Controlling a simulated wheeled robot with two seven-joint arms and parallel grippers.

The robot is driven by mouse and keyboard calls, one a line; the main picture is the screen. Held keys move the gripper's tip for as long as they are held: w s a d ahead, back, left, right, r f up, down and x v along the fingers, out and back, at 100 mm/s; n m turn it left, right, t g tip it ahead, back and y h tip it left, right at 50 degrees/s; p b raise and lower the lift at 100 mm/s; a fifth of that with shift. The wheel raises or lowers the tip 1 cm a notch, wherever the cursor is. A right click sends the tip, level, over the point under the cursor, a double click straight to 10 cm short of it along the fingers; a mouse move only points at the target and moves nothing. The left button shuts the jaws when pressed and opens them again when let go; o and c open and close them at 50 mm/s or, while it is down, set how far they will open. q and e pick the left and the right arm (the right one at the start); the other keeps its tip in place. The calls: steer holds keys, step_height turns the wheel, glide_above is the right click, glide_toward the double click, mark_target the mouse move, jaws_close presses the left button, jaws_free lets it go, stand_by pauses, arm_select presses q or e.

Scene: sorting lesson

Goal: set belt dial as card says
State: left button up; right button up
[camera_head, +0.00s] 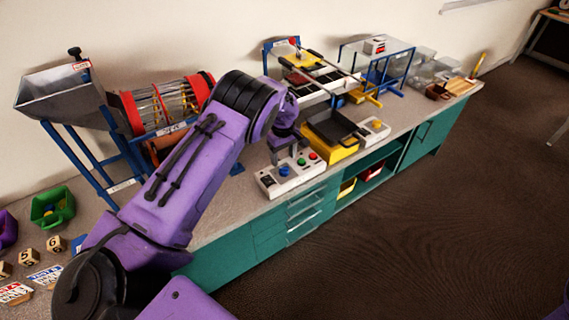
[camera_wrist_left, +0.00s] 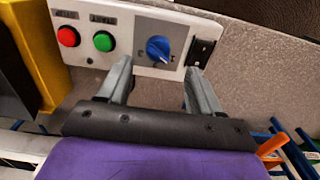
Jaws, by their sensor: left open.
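The blue dial (camera_wrist_left: 158,48) sits on a white control box (camera_wrist_left: 128,18), with a green button (camera_wrist_left: 104,41) and a red button (camera_wrist_left: 68,36) to its left. A pale pointer mark shows on the dial; its scale is too small to read. The same box (camera_head: 267,182) and dial (camera_head: 284,171) stand near the bench's front edge in the head view. My left gripper (camera_wrist_left: 159,70) is open and empty, its fingertips on either side of the dial in the wrist picture; contact is not visible. Printed cards (camera_head: 45,276) lie at the lower left, unreadable. My right gripper is not in view.
A black switch (camera_wrist_left: 200,53) is right beside the dial. A yellow stand with a black tray (camera_head: 330,126) is close to the box. A second control box (camera_head: 374,130) stands further right. A metal hopper (camera_head: 62,92) and red-ended drum (camera_head: 130,113) are behind my arm.

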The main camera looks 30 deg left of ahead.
mark_target(284, 167)
arm_select(q)
steer(key=f, duration=0.5)
steer(key=shift+w+f+p, duration=0.25)
steer(key=shift+w+p, duration=0.05)
steer(key=shift+p, duration=0.1)
steer(key=shift+f, duration=0.4)
steer(key=shift+s, duration=0.1)
steer(key=c, duration=1.1)
steer(key=shift+o, duration=0.2)
